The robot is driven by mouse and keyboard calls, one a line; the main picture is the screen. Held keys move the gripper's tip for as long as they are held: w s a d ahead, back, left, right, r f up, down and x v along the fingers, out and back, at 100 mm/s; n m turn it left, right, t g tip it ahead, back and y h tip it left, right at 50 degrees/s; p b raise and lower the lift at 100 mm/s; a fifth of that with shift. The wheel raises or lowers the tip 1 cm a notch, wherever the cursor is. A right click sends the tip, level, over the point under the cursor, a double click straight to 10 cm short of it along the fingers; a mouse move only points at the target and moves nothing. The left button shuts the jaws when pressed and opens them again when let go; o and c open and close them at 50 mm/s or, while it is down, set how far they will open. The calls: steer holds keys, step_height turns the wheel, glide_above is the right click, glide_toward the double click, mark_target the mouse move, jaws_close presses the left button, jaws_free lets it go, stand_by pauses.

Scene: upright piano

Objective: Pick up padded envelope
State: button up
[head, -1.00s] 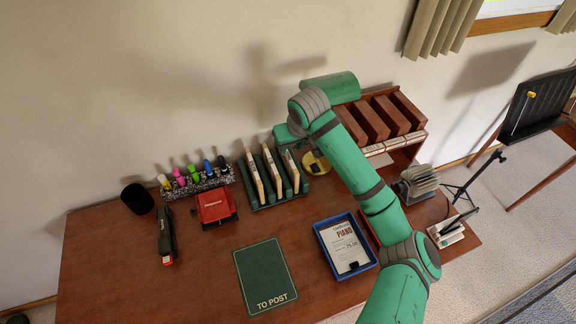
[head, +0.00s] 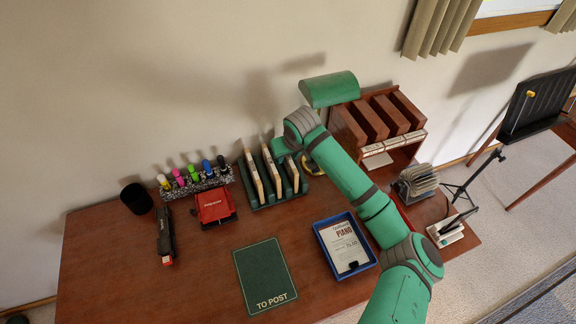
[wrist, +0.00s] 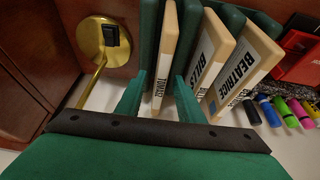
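Three cream padded envelopes stand upright in a dark green slotted rack (head: 262,203). In the wrist view their labels read roughly "TOMASZ" on the thin envelope (wrist: 166,45), "BILLS" on the middle envelope (wrist: 212,52) and "BEATRICE" on the right envelope (wrist: 245,66). My gripper (wrist: 162,85) is open, its green fingers on either side of the "TOMASZ" envelope, with gaps visible. In the head view my gripper (head: 288,150) is over the rack's right end and hides part of the rightmost envelope. Whether the fingertips touch the rack is unclear.
A brass-based green lamp (head: 328,90) stands close beside the rack; its base (wrist: 97,42) is near my gripper. A wooden sorter (head: 385,125), blue tray (head: 345,245), red box (head: 213,207) and marker holder (head: 197,184) are around. The "TO POST" mat (head: 264,276) is clear.

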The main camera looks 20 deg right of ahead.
steer(key=shift+f, duration=0.25)
stand_by(0.3)
jaws_close()
